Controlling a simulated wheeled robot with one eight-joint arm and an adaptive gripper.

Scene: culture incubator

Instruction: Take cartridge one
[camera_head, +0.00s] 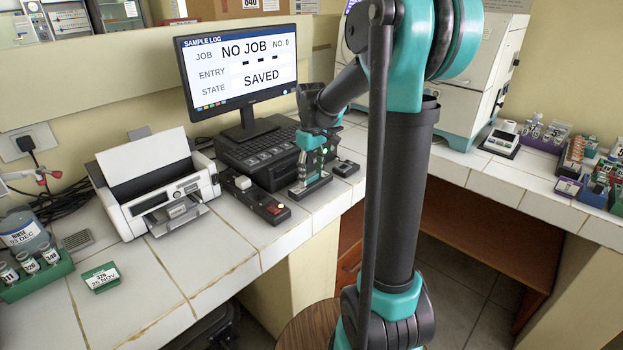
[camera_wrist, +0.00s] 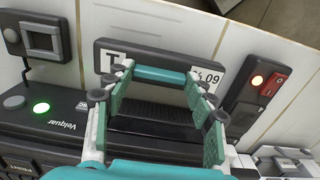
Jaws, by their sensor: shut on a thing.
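My gripper (camera_wrist: 158,76) stands over the dark equipment in front of the monitor. It also shows in the head view (camera_head: 311,182). Its fingers are closed on a teal bar (camera_wrist: 155,75) that spans the gap between the fingertips. The bar lies against a dark panel (camera_wrist: 150,50) with white labels; "T" and "09" can be read, and a finger covers part of the text. A black ridged surface (camera_wrist: 155,115) shows between the fingers. I read no marking on the bar that names it cartridge one, and cannot tell whether it is seated or lifted.
A Velquar unit (camera_wrist: 60,120) with a lit green button is at left in the wrist view. A switch box (camera_wrist: 258,90) with an orange light is at right. The monitor (camera_head: 243,70) reads "SAVED".

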